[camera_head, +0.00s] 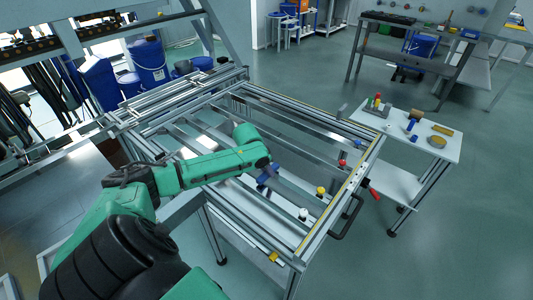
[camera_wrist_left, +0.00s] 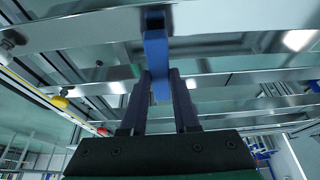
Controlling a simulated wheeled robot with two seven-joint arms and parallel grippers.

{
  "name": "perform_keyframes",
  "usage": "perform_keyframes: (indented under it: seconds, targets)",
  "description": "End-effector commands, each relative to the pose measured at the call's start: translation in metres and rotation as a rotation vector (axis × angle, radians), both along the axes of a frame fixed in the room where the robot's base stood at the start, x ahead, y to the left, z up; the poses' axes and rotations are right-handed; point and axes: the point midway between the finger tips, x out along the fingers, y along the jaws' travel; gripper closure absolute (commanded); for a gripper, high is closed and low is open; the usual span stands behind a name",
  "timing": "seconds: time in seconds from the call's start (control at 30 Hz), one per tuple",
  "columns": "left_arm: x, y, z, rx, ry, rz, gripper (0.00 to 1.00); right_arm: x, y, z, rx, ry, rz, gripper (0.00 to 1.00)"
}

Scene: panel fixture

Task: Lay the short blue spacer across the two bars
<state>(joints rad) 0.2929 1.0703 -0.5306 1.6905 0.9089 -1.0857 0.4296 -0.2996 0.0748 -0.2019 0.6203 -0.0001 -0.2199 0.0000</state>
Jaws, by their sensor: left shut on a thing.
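The short blue spacer (camera_head: 267,174) is held by my left gripper (camera_head: 274,167) over the panel fixture. In the left wrist view the spacer (camera_wrist_left: 156,55) stands out between the two dark fingers of the gripper (camera_wrist_left: 163,76). Its far end overlaps the wide metal bar (camera_wrist_left: 90,30), and its near part overlaps a second bar (camera_wrist_left: 100,89). I cannot tell whether it touches either bar. In the head view the bars (camera_head: 292,192) run across the frame, partly hidden by my green left arm. My right gripper is not in view.
The fixture's near-right rail (camera_head: 335,205) carries red (camera_head: 342,162), yellow (camera_head: 320,190) and white (camera_head: 303,214) knobs and a black handle (camera_head: 347,218). A white side table (camera_head: 400,135) with tools stands to the right. Open floor lies beyond the fixture.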

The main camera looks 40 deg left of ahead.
Motion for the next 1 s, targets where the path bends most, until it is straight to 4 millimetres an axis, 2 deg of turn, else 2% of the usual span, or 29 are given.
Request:
perform_keyframes:
  seconds: [0.8, 0.83, 0.9, 1.0]
  targets:
    - [0.0, 0.0, -0.012, 0.0, 0.001, 0.001, 1.0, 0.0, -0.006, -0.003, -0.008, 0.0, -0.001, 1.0]
    - [0.0, 0.0, -0.011, 0.0, 0.001, 0.001, 0.59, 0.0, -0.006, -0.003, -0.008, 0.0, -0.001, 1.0]
    - [0.0, 0.0, -0.011, 0.0, 0.001, 0.001, 0.36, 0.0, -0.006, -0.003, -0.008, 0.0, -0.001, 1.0]
    - [0.0, 0.0, -0.011, 0.0, 0.001, 0.001, 0.36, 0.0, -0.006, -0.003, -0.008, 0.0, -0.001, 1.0]
